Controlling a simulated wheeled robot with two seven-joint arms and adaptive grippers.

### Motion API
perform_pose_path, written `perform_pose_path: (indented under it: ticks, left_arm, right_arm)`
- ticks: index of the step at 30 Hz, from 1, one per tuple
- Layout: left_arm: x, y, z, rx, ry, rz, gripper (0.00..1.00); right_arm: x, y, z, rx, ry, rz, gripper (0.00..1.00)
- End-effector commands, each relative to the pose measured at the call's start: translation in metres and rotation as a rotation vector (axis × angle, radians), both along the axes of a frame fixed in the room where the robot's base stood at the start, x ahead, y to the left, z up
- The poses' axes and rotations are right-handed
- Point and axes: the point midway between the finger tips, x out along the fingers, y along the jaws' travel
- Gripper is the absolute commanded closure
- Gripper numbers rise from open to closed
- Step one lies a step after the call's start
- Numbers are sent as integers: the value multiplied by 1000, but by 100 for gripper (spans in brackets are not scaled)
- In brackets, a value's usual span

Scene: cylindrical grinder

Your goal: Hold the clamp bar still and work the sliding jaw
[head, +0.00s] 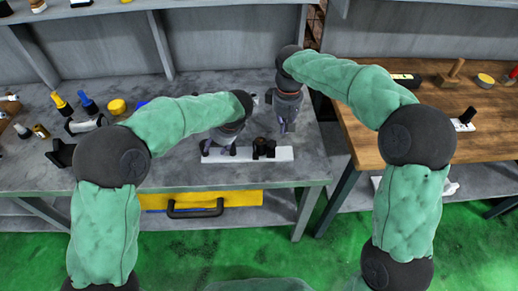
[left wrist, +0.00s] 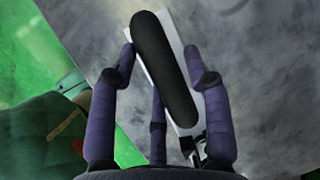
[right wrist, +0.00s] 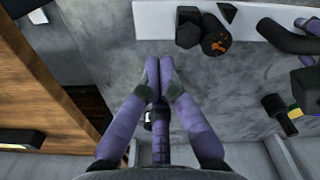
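A white plate (head: 220,156) lies on the grey bench, with dark clamp parts on it. In the left wrist view a long black rounded bar (left wrist: 163,65) stands over the white plate. My left gripper (left wrist: 160,48) is open, its purple fingers on both sides of this bar with narrow gaps. In the right wrist view dark blocks, one with an orange mark (right wrist: 215,36), sit on the plate. I cannot tell which is the sliding jaw. My right gripper (right wrist: 159,62) is shut and empty, above the bench and apart from these blocks; it also shows in the head view (head: 285,130).
A wooden table (head: 440,100) stands to the right across a gap. Bottles and a yellow lid (head: 117,106) are at the bench's left. A yellow case (head: 245,199) lies on the shelf below. Bare bench lies around the plate.

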Motion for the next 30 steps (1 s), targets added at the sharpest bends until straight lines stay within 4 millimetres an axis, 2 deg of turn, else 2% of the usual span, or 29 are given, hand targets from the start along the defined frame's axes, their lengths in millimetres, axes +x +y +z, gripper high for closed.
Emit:
perform_pose_path:
  ticks: [10,14,30]
  left_arm:
    - [1,0,2,-1,-4,0,36]
    - [0,-3,8,-1,-5,0,36]
    - [-18,-39,94,-2,-5,0,36]
  right_arm:
    - [0,0,0,0,0,0,100]
    - [0,0,0,0,0,0,100]
    - [0,0,0,0,0,0,100]
